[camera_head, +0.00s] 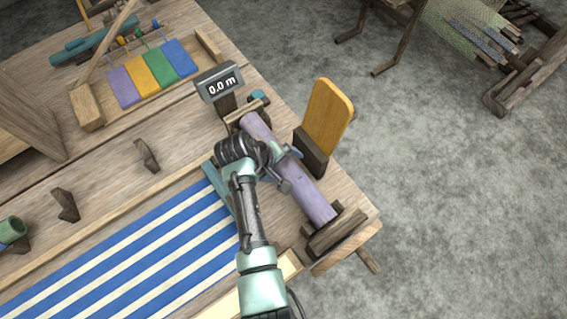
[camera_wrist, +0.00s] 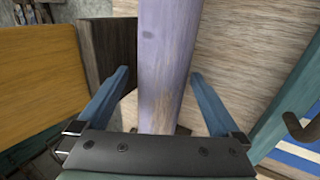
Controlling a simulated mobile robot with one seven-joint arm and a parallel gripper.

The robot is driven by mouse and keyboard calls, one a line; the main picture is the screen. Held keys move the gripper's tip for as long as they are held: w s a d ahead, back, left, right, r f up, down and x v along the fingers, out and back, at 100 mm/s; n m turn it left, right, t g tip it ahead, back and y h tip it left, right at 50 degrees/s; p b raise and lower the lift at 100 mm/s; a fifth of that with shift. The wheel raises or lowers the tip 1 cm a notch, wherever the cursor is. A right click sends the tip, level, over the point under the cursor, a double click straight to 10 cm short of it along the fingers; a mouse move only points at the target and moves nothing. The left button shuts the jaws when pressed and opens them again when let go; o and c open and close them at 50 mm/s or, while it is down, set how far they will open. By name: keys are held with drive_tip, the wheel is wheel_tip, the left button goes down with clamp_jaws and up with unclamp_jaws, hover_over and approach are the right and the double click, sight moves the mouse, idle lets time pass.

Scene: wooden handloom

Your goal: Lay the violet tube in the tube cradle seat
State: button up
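The violet tube (camera_head: 304,197) is a long lavender cylinder lying at a slant along the right end of the loom, between two dark wooden blocks. It also runs up the middle of the wrist view (camera_wrist: 166,40), with a brownish patch on its lower part. My gripper (camera_head: 283,166) is over the tube's middle. In the wrist view its blue fingers (camera_wrist: 160,73) stand open, one on each side of the tube; a gap shows on the left, and the right tip looks close. The dark end block (camera_head: 335,232) may belong to the cradle seat; I cannot tell.
A yellow paddle-like board (camera_head: 327,115) stands in a dark block (camera_head: 311,150) right beside the tube. Blue-and-white striped cloth (camera_head: 150,255) lies left of my arm. Coloured cards (camera_head: 150,72) lie at the back.

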drive_tip(key=v, duration=1.3)
idle(0.4)
